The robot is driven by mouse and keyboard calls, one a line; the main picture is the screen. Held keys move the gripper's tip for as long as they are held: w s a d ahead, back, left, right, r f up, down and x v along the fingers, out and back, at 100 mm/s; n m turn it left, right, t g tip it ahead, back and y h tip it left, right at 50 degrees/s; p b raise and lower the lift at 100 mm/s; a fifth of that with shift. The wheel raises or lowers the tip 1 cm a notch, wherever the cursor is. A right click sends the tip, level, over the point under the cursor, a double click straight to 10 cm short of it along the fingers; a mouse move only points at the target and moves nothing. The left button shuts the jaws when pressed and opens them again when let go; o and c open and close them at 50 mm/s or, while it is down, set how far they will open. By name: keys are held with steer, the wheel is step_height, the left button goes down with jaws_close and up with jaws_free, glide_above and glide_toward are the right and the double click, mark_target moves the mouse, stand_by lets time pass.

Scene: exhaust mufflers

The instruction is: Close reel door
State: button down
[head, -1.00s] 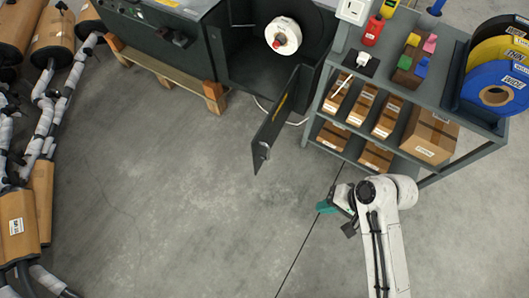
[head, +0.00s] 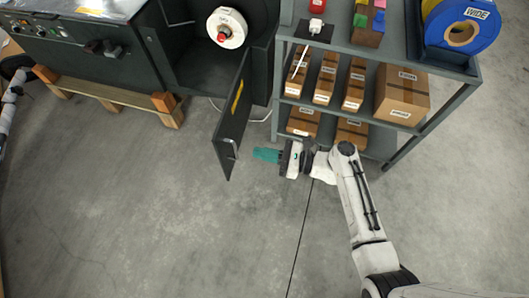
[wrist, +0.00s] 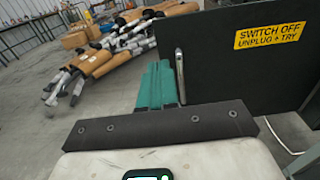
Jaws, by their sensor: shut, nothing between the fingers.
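The reel door (head: 235,115) is a dark panel, swung open from the black reel cabinet (head: 185,70), and it juts toward the front. A white reel (head: 227,27) shows inside the cabinet. In the wrist view the door (wrist: 240,60) fills the upper right, with a yellow "SWITCH OFF UNPLUG + TRY" label (wrist: 269,36) and a metal handle (wrist: 180,75) at its left edge. My gripper (head: 267,155) is shut and empty, just right of the door's free end. Its teal fingers (wrist: 158,86) point toward the handle in the wrist view; I cannot tell whether they touch the door.
A grey shelf unit (head: 405,150) with cardboard boxes (head: 402,93) stands right of the door, close behind my arm. A wooden pallet (head: 110,97) lies under the machine at left. The floor left of the door is clear.

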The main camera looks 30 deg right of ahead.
mark_target(217, 144)
steer(key=b+x, duration=0.1)
steer(key=x, duration=0.9)
steer(key=shift+w+a, duration=0.1)
steer(key=shift+a, duration=0.05)
steer(key=shift+w+a, duration=0.1)
